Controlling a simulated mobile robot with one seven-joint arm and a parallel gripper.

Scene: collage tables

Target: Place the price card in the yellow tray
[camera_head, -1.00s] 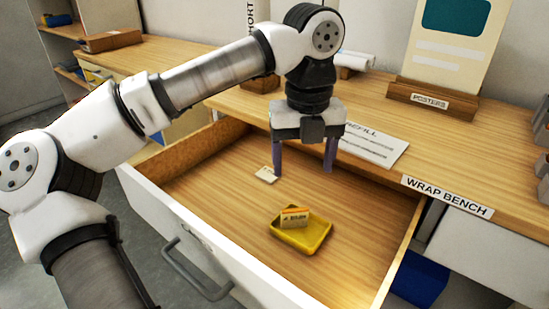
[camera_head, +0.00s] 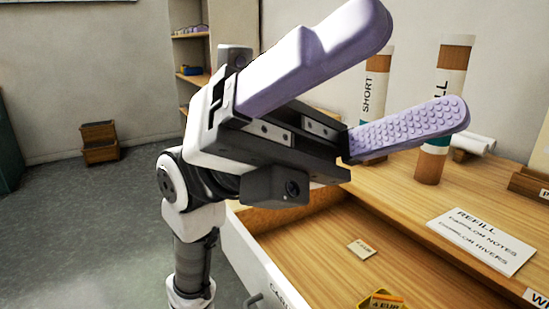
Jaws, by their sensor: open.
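A small pale price card (camera_head: 362,249) with an orange band lies flat on the floor of the open drawer. The yellow tray (camera_head: 362,305) shows only in part at the bottom edge of the picture, in the drawer nearer to me than the card. Another card (camera_head: 386,300), with print that seems to read "4 EUR", is in the tray. My gripper (camera_head: 425,65) is raised close to the camera, its two lilac padded fingers wide apart and pointing up and right. It is empty and well clear of the card and tray.
The open drawer's wooden back wall (camera_head: 285,217) and white front (camera_head: 262,270) bound the cards. On the bench above lie a REFILL sheet (camera_head: 482,240) and upright tubes marked SHORT (camera_head: 373,95) and another (camera_head: 440,110). Open floor lies to the left.

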